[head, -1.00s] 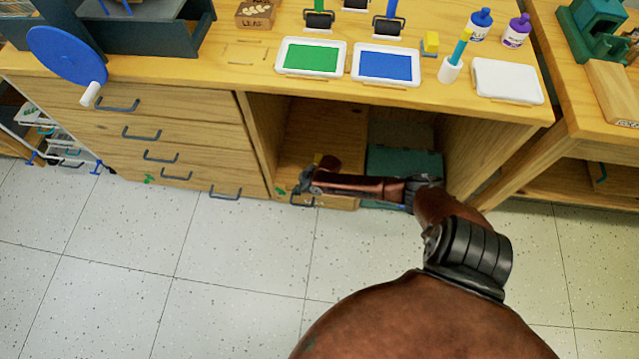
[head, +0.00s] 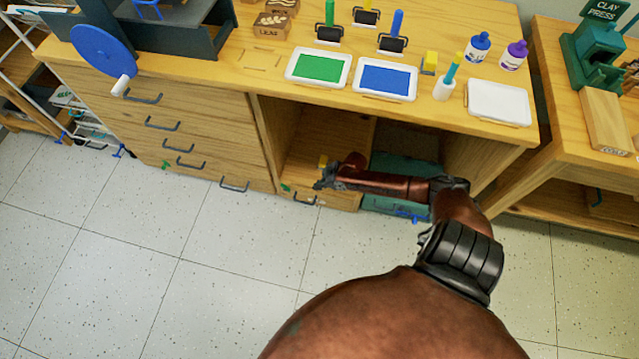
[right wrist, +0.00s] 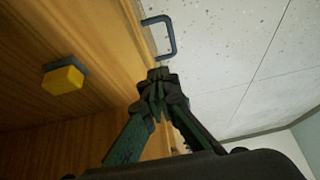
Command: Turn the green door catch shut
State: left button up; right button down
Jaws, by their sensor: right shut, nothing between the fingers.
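Two small green pieces show low on the wooden cabinet front in the head view. One (head: 286,188) is at the left end of the low front below the open compartment, and the other (head: 166,165) is on the drawer stack to the left. I cannot tell from their size which is the door catch. My right gripper (head: 322,184) is shut and empty, just right of the nearer green piece and apart from it. In the right wrist view its closed fingertips (right wrist: 157,76) are by the wood edge, near a dark handle (right wrist: 162,36). No green catch shows clearly there. My left gripper is out of view.
The open compartment (head: 310,140) has a yellow block on a dark base (right wrist: 64,78) and a teal box (head: 400,168). Drawers with dark handles (head: 234,186) are to the left. Paint trays (head: 318,68) stand on top. The tiled floor in front is clear.

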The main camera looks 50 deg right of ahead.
jog(key=s+a+f+g+y, duration=0.15)
jog(key=s+a+g, duration=0.25)
jog(key=s+a, duration=1.95)
jog(key=s+d+r+m+g+h, duration=0.1)
jog(key=s+d+r+m+h, duration=0.2)
jog(key=s+r, duration=0.9)
jog(key=s+m, duration=0.1)
jog(key=s, duration=0.2)
jog(key=shift+s+g, duration=0.4)
